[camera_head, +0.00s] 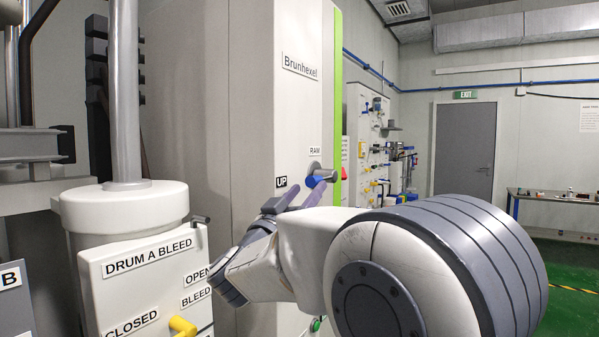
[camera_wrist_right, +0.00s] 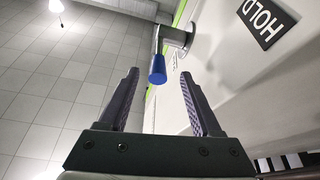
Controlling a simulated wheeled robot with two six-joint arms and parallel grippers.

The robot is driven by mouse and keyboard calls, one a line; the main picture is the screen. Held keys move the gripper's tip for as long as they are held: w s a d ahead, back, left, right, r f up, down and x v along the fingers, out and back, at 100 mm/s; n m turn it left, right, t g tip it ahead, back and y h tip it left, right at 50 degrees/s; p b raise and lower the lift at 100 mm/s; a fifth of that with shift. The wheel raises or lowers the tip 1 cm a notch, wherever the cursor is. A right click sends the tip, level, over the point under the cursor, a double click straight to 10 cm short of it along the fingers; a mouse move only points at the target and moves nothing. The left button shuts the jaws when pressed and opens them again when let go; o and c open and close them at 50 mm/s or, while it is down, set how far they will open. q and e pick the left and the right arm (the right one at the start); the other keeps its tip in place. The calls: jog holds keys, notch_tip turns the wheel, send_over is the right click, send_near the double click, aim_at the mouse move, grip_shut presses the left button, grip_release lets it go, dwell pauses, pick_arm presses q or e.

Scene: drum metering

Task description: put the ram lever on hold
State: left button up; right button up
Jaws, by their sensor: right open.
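The ram lever has a blue grip (camera_head: 318,181) on a grey pivot, on the tall white cabinet (camera_head: 300,110) under the RAM label (camera_head: 314,151). Its blue end points left, near the UP label (camera_head: 281,182). My right gripper (camera_head: 301,192) is open just in front of the lever. In the right wrist view the blue grip (camera_wrist_right: 157,69) shows between the tips of my open fingers (camera_wrist_right: 160,84); I cannot tell whether it is within their reach. The HOLD label (camera_wrist_right: 265,19) shows to the right of the pivot. My left gripper is not in view.
A white drum unit marked DRUM A BLEED (camera_head: 149,254) with a yellow handle (camera_head: 183,326) stands at the lower left. A grey door (camera_head: 463,150) and a side table (camera_head: 555,196) are far back on the right. Green floor there is open.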

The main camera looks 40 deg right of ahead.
aim_at(322, 174)
jog(key=p+x, duration=0.2)
jog(key=x, duration=0.6)
jog(key=shift+d, duration=0.3)
grip_shut()
dwell(1.0)
